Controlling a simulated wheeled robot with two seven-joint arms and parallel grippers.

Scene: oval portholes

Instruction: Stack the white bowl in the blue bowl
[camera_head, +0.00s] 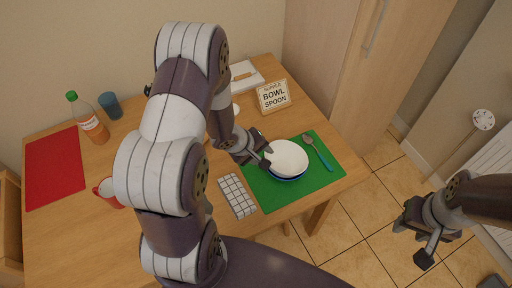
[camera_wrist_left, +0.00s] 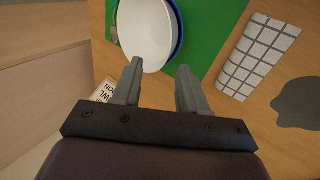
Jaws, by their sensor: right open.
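The white bowl (camera_head: 289,156) sits in the blue bowl (camera_head: 291,179) on the green mat; only the blue rim shows below it. In the left wrist view the white bowl (camera_wrist_left: 148,30) has the blue bowl's rim (camera_wrist_left: 179,30) along its right side. My left gripper (camera_head: 268,156) is at the left edge of the bowls. Its two fingers (camera_wrist_left: 158,78) are apart, with the bowl's near rim just beyond and between their tips; I cannot tell whether they touch it. My right gripper (camera_head: 413,240) is open and empty, off the table at the right.
The green mat (camera_head: 258,190) also holds a spoon (camera_head: 321,156) right of the bowls. A sign (camera_head: 273,96) stands behind. A checked cloth (camera_head: 237,196), red mug (camera_head: 108,192), bottle (camera_head: 90,120), blue cup (camera_head: 110,105) and red mat (camera_head: 54,167) are further left.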

